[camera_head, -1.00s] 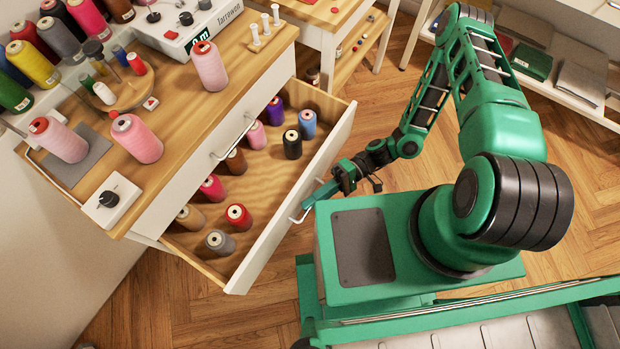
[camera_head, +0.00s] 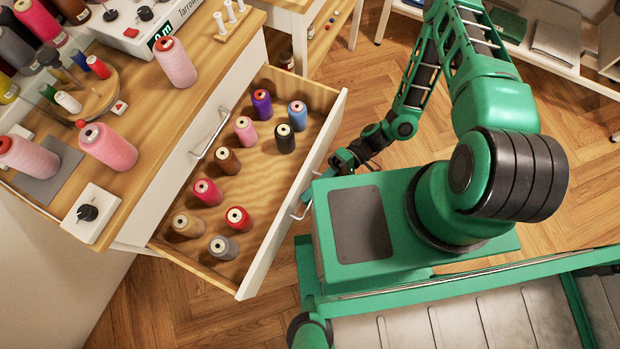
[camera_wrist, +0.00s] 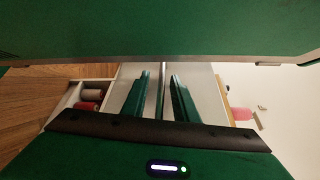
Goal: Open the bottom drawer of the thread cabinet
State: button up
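The thread cabinet (camera_head: 240,95) stands at left in the head view, with a wooden top and white fronts. Its lower drawer (camera_head: 283,225) is pulled well out and holds several thread spools. The upper drawer above it, with a metal handle (camera_head: 210,133), is shut. My gripper (camera_head: 335,168) is at the outer side of the open drawer's front, by its handle (camera_head: 303,206). In the wrist view, my two green fingers (camera_wrist: 160,95) stand on either side of the metal handle bar (camera_wrist: 162,82), with gaps visible. The handle's lower part is partly hidden by my green base.
Pink spools (camera_head: 107,147), a white dial box (camera_head: 90,215) and a white device (camera_head: 145,22) stand on the cabinet top. A white shelf (camera_head: 515,45) with folded cloth is at back right.

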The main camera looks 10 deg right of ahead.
jog(key=shift+s, duration=0.1)
jog(key=f+v, duration=0.1)
jog(key=v, duration=0.9)
jog(key=shift+w+d+r, duration=0.3)
jog(key=shift+w+r, duration=0.05)
jog(key=shift+r, duration=0.2)
jog(key=shift+s, duration=0.1)
